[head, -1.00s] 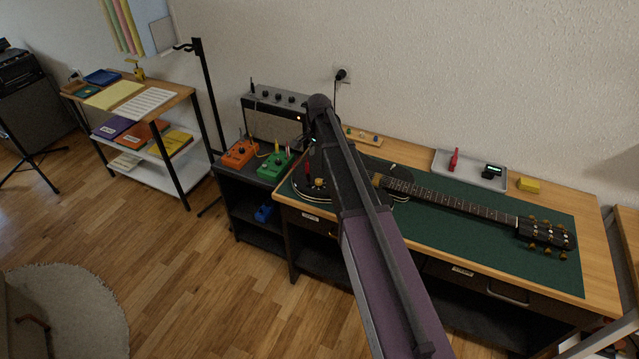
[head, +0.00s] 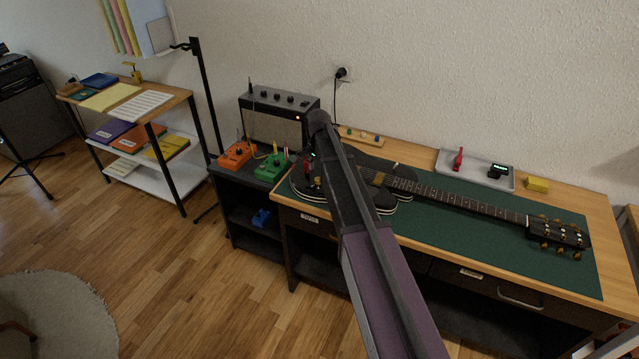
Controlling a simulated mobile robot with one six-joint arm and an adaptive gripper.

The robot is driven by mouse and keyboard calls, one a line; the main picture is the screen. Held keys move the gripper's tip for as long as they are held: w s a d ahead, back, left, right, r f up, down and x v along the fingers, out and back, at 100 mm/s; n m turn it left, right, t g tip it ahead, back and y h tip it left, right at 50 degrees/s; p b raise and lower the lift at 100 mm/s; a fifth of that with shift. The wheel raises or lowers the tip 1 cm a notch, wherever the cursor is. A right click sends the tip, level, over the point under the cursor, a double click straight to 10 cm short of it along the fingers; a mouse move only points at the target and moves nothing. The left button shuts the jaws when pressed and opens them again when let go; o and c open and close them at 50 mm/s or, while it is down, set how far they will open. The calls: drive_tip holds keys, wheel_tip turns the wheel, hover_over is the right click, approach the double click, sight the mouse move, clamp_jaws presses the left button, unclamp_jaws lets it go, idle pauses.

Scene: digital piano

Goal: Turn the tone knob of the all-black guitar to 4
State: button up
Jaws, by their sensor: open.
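The all-black guitar (head: 385,200) lies on its back on a green mat (head: 450,235) on the workbench. Its body is at the left and its neck (head: 470,205) runs right to a headstock (head: 558,236) with gold tuners. My arm crosses the picture from the lower right up to an elbow above the amplifier's right edge. It covers the middle of the guitar body. My gripper is hidden behind the arm, over or near the body's left part. The tone knob cannot be made out, and its setting cannot be read.
An orange pedal (head: 236,154) and a green pedal (head: 273,166) stand on a dark shelf left of the bench, before an amplifier (head: 272,118). A grey tray (head: 440,166) with a red tool (head: 458,160) and a small black device (head: 497,171) lies behind the neck. A yellow block (head: 537,184) is beside it.

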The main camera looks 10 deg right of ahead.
sight(319, 180)
drive_tip(key=shift+f+b, duration=1.45)
drive_tip(key=shift+f, duration=0.3)
clamp_jaws()
drive_tip(key=shift+d, duration=0.2)
drive_tip(key=shift+a, duration=0.15)
